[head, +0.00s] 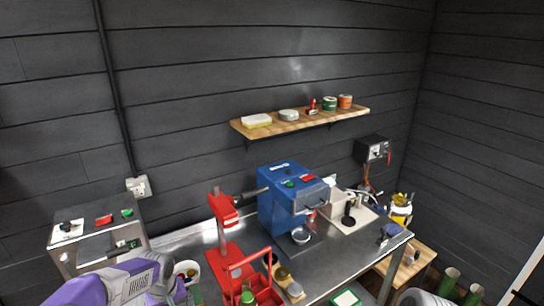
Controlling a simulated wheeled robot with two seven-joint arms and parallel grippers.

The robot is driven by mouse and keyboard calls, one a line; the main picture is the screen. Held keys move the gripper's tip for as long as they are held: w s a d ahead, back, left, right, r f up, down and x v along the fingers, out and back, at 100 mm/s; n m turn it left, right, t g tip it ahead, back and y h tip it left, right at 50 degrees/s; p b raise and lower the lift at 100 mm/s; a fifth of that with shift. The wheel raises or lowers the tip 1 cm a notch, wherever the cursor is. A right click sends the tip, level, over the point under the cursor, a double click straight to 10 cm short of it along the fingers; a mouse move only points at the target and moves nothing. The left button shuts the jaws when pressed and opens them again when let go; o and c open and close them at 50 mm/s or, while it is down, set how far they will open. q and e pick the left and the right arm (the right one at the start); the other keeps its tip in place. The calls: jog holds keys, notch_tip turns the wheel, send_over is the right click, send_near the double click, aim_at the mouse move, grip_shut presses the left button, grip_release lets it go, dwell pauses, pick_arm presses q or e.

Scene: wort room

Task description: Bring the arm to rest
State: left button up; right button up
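A purple and grey part of my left arm (120,284) comes in at the bottom left, in front of the steel machine and the bench. Its gripper fingers do not show. My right gripper is not in view either. I cannot tell from this view whether either gripper holds anything.
A steel bench (340,272) carries a red press (226,225), a red crate (262,294) and a blue machine (283,205) with a bowl (301,236). A steel control box (95,232) stands left. A wooden shelf (290,125) hangs above. Green bottles (449,280) stand lower right.

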pick_arm(q)
jog(key=d+f+m+h, duration=0.1)
jog(key=d+f, duration=0.4)
jog(key=f, duration=0.4)
jog(key=s+d+f+m+g+h, duration=0.1)
jog(key=s+d+f+h, duration=0.1)
jog(key=s+d+f, duration=0.55)
jog(key=s+d+f+m+h, duration=0.15)
jog(key=s+d+f, duration=0.35)
jog(key=s+f, duration=0.55)
notch_tip(320, 180, down, 11)
jog(key=b, duration=1.3)
jog(key=shift+s+f, duration=0.15)
jog(key=shift+s, duration=0.15)
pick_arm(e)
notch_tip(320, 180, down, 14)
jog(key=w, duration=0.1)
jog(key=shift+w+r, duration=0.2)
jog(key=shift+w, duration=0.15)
